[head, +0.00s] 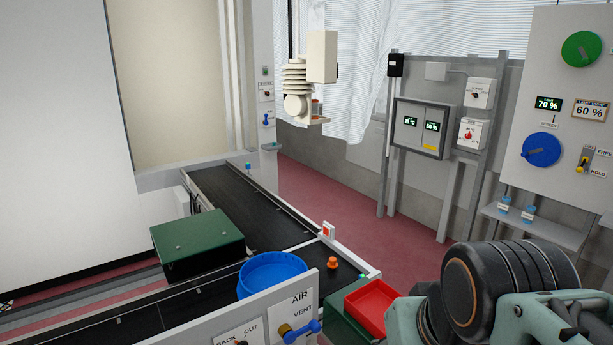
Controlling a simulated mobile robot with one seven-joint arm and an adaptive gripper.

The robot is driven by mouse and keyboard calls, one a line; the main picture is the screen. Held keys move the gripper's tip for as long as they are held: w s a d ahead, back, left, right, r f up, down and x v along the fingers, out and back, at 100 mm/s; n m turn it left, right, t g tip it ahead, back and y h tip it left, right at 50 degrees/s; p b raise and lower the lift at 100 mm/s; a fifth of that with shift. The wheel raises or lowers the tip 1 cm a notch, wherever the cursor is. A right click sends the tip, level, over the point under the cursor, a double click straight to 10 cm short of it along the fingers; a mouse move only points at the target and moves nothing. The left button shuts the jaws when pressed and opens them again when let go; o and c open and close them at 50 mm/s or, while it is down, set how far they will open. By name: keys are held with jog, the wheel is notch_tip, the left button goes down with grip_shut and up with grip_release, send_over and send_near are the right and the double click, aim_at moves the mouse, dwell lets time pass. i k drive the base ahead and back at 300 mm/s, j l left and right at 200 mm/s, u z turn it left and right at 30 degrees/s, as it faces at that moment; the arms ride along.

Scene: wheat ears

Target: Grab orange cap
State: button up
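A small orange cap (333,263) sits on the dark belt near the corner at the centre right of the head view. It looks like a stubby knob with a wider base, and nothing covers it. Part of my arm shows at the lower right, to the right of the cap and well apart from it. My gripper's fingers do not show in this view.
A blue round tub (272,275) stands left of the cap. A red tray (372,307) lies to its lower right. A green box (197,244) sits further left. A grey panel with an AIR VENT valve (299,331) stands in front. The belt (245,205) behind is clear.

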aim_at(332, 263)
jog(key=i+l+z, duration=0.15)
jog(key=l+z, duration=0.25)
jog(key=i+l+z, duration=0.2)
jog(key=l+z, duration=0.15)
jog(key=i+l+z, duration=0.15)
jog(key=l+z, duration=0.15)
jog(key=z, duration=0.2)
jog(key=i+l+z, duration=0.25)
jog(key=z, duration=0.2)
jog(key=i+l+z, duration=0.1)
jog(key=i, duration=0.35)
jog(key=i+l, duration=0.25)
jog(key=i, duration=0.2)
jog(key=i+u, duration=0.35)
jog(key=u, duration=0.15)
jog(key=i+u, duration=0.3)
jog(key=u, duration=0.15)
jog(key=i+u, duration=0.15)
jog(key=u, duration=0.25)
jog(key=i+u, duration=0.1)
jog(key=u, duration=0.3)
jog(key=i+l+u, duration=0.1)
jog(key=u, duration=0.35)
jog(key=i+u, duration=0.1)
jog(key=u, duration=0.3)
jog(key=i+l+u, duration=0.1)
jog(key=u, duration=0.3)
jog(key=i+u, duration=0.1)
jog(key=u, duration=0.3)
jog(key=l, duration=0.1)
